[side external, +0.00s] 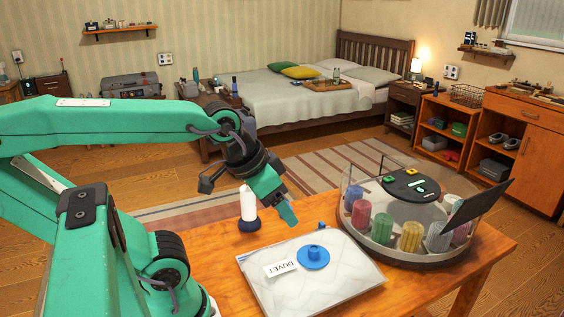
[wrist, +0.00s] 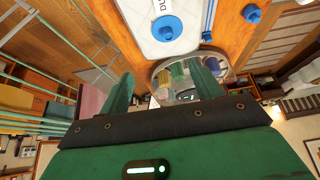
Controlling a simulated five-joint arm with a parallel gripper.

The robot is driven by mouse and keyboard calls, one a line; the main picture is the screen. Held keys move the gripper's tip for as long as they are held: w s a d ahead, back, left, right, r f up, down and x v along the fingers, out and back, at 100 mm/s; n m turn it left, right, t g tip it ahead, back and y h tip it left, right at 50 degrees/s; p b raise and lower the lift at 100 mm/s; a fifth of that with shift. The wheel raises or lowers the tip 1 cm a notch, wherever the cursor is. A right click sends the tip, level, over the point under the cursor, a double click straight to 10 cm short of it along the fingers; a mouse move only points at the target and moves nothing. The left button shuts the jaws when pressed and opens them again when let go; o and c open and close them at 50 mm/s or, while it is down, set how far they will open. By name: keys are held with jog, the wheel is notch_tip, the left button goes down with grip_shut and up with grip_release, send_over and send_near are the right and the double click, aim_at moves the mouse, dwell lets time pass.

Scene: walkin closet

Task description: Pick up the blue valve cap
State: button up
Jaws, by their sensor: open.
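The blue valve cap (side external: 313,257) is a round disc with a raised knob. It lies on the clear, flat duvet bag (side external: 345,284), beside a white label reading DUVET (side external: 281,268). In the wrist view the cap (wrist: 167,28) shows near the top, beyond the fingers. My gripper (side external: 289,214) is above the table, to the upper left of the cap in the side view and apart from it. Its green fingers (wrist: 163,85) stand spread in the wrist view with nothing between them.
A clear round organiser (side external: 385,250) with coloured rolls stands right of the bag. A white bottle with a dark blue base (side external: 248,208) stands close left of my gripper. A small blue piece (side external: 320,226) sits at the bag's far edge. The wooden table (side external: 495,245) is bare at its right corner.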

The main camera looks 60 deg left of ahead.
jog(key=shift+w, duration=0.1)
jog(key=w+a+f+n+g, duration=0.3)
jog(key=w+a+n, duration=0.2)
jog(key=w+a, duration=0.7)
jog(key=w+a+f+n, duration=0.1)
jog(key=a+f, duration=0.3)
jog(key=a, duration=0.1)
jog(key=w+a+f+n+g, duration=0.1)
jog(key=a+f, duration=0.3)
jog(key=a, duration=0.1)
jog(key=w+a+f+n+g, duration=0.1)
jog(key=w+a+f, duration=0.1)
jog(key=a+f, duration=0.2)
jog(key=shift+a+n, duration=0.4)
jog(key=shift+a, duration=0.6)
jog(key=shift+a+f+g, duration=0.3)
jog(key=shift+a, duration=0.05)
jog(key=shift+f, duration=1.25)
jog(key=shift+f, duration=0.1)
